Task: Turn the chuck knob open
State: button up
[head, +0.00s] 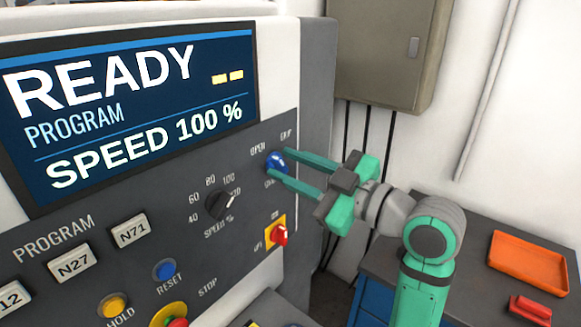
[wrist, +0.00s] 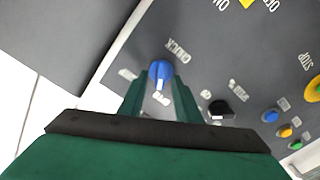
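The chuck knob (head: 276,161) is a small blue knob on the dark control panel, near its right edge, with OPEN and GRIP labels above it. It also shows in the wrist view (wrist: 160,73), where its white mark points down toward a partly hidden label. My gripper (head: 277,164) reaches in from the right. Its two green fingers are open, with their tips on either side of the knob. In the wrist view a small gap shows between the knob and the fingertips; contact is not clear.
The black speed dial (head: 221,206) sits left of the knob, and a red switch on a yellow plate (head: 278,236) sits below it. A screen (head: 130,105) fills the upper left. A cabinet with an orange tray (head: 528,262) stands at the right.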

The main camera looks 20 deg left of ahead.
jog(key=shift+d+f, duration=0.1)
jog(key=shift+d, duration=0.35)
jog(key=v, duration=1)
jog(key=shift+s, duration=0.2)
jog(key=shift+a, duration=0.1)
